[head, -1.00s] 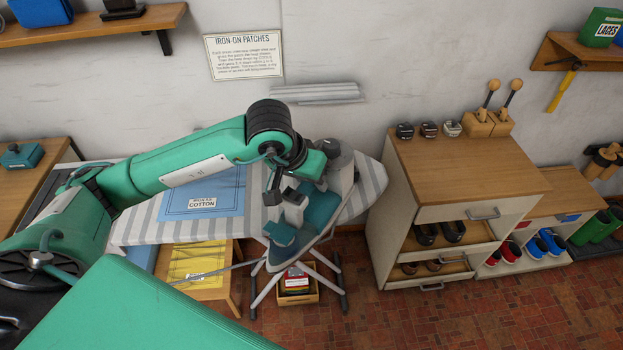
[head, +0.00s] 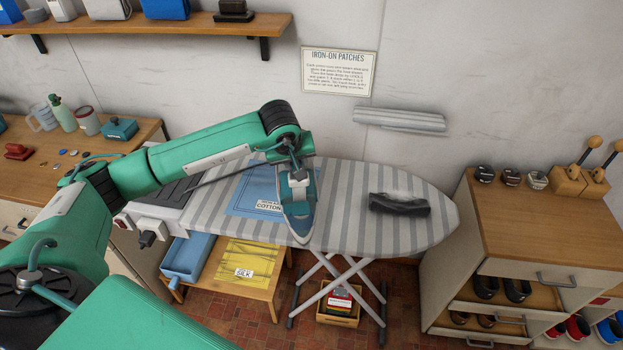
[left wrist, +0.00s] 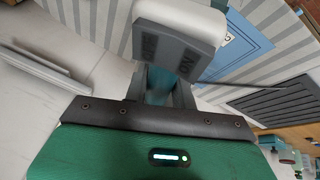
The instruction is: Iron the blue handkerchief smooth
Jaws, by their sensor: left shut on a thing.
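The blue handkerchief (head: 250,192) lies flat on the striped ironing board (head: 345,225), with a label reading COTTON near its front edge. My left gripper (head: 297,180) is shut on the iron (head: 298,215), a teal and grey one whose tip points toward the board's front edge. The iron is at the handkerchief's right side and hides part of it. I cannot tell whether its sole touches the cloth. My right gripper is not in view.
A dark grey rest-like object (head: 399,205) lies on the board's right part. A thin cord runs left from the iron toward a dark ribbed plate (head: 178,192). A yellow cloth labelled SILK (head: 245,260) lies on a low bench. A wooden-topped cabinet (head: 540,220) stands right.

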